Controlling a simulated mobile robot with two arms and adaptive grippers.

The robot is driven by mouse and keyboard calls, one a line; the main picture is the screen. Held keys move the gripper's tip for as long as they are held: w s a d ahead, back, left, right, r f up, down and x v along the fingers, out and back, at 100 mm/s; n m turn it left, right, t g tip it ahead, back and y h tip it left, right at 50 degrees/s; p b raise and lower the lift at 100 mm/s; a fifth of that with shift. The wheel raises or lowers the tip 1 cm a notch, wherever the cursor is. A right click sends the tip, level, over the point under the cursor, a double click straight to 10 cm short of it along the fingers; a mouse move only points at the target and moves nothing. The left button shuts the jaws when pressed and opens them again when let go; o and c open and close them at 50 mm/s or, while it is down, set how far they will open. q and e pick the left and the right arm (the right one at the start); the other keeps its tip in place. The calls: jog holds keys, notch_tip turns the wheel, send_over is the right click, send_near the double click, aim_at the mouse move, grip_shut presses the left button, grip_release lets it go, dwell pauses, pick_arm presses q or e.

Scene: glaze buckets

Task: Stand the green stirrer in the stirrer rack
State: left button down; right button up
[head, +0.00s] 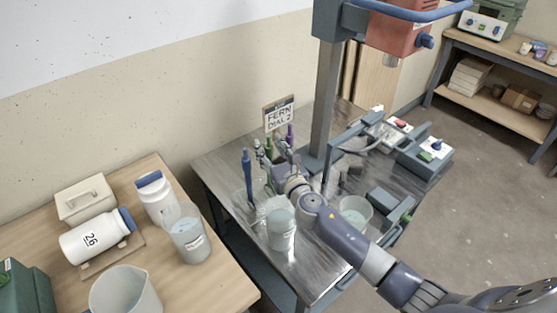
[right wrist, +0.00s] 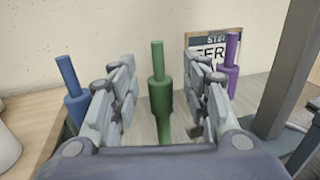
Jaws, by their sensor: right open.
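The green stirrer (right wrist: 159,95) stands upright between the two spread fingers of my right gripper (right wrist: 162,100) in the right wrist view, with a gap on both sides. In the head view the green stirrer (head: 268,147) is partly hidden by my right gripper (head: 271,158), which is open at the back of the metal table. A blue stirrer (head: 247,172) stands to its left and a purple stirrer (head: 290,136) to its right. I cannot make out the stirrer rack clearly; the stirrers' lower ends are largely hidden. My left gripper is not in view.
A sign (head: 279,115) stands behind the stirrers. A grey column (head: 327,105) rises close to the right. A clear bucket (head: 281,228) and another bucket (head: 355,213) stand in front. A wooden table (head: 222,284) with jars and jugs is at left.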

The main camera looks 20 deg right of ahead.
jog(key=s+d, duration=0.1)
jog(key=s, duration=1)
jog(key=shift+s, duration=0.1)
